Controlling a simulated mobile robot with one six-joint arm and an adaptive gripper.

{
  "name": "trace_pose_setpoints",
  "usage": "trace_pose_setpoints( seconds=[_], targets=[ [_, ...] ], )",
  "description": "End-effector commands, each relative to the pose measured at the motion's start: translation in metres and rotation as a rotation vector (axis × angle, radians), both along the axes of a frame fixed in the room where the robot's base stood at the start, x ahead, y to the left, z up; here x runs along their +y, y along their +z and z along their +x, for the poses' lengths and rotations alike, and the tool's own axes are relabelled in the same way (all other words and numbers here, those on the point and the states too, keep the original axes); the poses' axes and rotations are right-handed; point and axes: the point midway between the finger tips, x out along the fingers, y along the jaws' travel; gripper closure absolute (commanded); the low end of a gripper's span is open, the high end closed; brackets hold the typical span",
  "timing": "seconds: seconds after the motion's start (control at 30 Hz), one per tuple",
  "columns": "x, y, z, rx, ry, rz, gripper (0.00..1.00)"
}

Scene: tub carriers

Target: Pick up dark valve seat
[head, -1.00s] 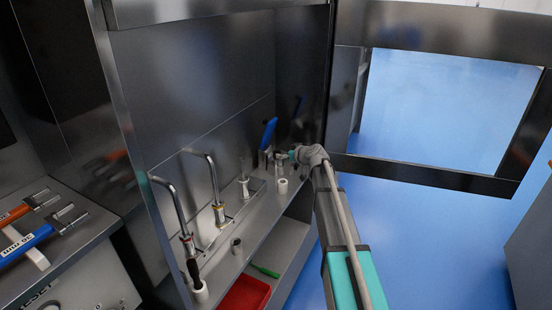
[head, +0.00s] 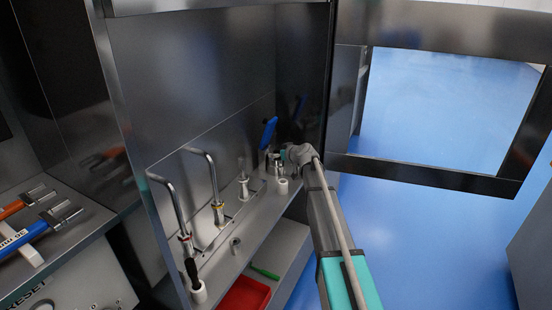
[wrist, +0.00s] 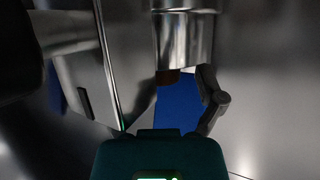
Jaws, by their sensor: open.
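A small grey ring-shaped part (head: 235,243) lies on the shelf in the head view, in front of the taps. It may be the dark valve seat, but it is too small to be sure. My gripper (head: 281,158) is at the far end of the shelf, well beyond that part, mostly hidden by its own wrist. No valve seat is clear there.
Metal taps (head: 214,190) stand along the back of the shelf (head: 255,215). White cylinders (head: 282,187) stand near its front edge. A blue-handled item (head: 268,133) stands near my gripper. A red tray (head: 245,294) is below. An open cabinet door (head: 425,174) is at right.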

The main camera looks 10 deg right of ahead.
Motion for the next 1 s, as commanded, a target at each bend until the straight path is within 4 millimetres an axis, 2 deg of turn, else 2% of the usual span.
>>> trace_pose_setpoints(
  seconds=[0.3, 0.77, 1.0],
  targets=[
    [-0.0003, 0.0000, -0.0002, 0.000, 0.000, 0.000, 0.14],
    [-0.0006, 0.0000, -0.0002, 0.000, 0.000, 0.000, 0.99],
    [-0.0008, 0.0002, 0.0000, 0.000, -0.001, 0.000, 1.00]
  ],
)
